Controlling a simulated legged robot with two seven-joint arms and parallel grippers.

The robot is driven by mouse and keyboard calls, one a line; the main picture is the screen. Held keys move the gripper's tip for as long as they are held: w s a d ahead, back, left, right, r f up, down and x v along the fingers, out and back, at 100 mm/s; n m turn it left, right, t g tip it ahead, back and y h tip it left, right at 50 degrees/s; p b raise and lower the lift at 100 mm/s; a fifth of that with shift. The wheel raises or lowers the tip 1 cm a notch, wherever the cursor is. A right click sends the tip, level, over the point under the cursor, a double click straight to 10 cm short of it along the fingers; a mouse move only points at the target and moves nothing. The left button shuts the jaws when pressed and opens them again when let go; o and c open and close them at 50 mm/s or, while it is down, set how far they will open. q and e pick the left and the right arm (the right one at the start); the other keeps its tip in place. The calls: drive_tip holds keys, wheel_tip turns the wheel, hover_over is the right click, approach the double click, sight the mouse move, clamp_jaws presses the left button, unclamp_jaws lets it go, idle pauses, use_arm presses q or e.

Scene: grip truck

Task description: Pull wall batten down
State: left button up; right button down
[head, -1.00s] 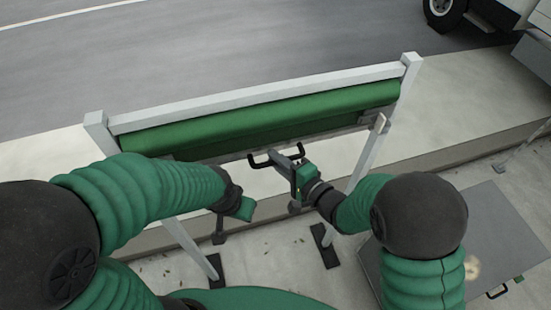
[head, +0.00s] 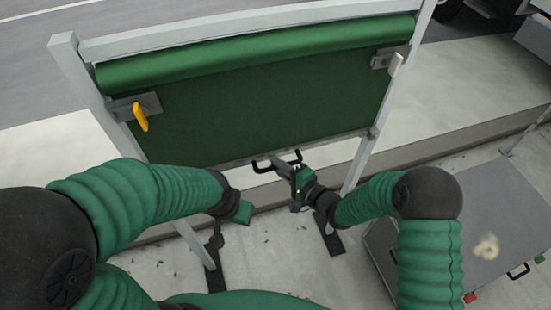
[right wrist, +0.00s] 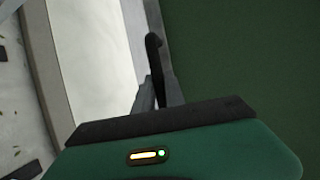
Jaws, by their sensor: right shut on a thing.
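The wall batten (head: 335,145) is a thin grey bar along the bottom edge of a green sheet (head: 250,115). The sheet hangs from a green roll (head: 260,52) under the top rail of a grey frame. A black handle (head: 262,166) shows at the batten. My right gripper (head: 280,165) is shut on the batten's handle.
The grey frame's posts (head: 360,160) stand on dark feet on the pavement. A yellow lever (head: 141,117) sits on the left bracket, and a pale lever (head: 396,64) is at the right. A grey lidded box (head: 475,215) lies at the right. A truck wheel shows top right.

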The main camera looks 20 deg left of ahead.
wheel_tip(320, 180, down, 46)
drive_tip(key=d+b, duration=0.1)
drive_tip(key=b, duration=3.1)
drive_tip(key=shift+w+f+b, duration=0.15)
drive_tip(key=shift+w+b, duration=0.05)
drive_tip(key=shift+b, duration=0.1)
drive_tip(key=c, duration=1.8)
unclamp_jaws()
drive_tip(key=shift+s+f, duration=0.1)
drive_tip(key=o, duration=0.4)
drive_tip(key=shift+f, duration=0.1)
drive_tip(key=shift+a, duration=0.1)
drive_tip(key=shift+r, duration=0.25)
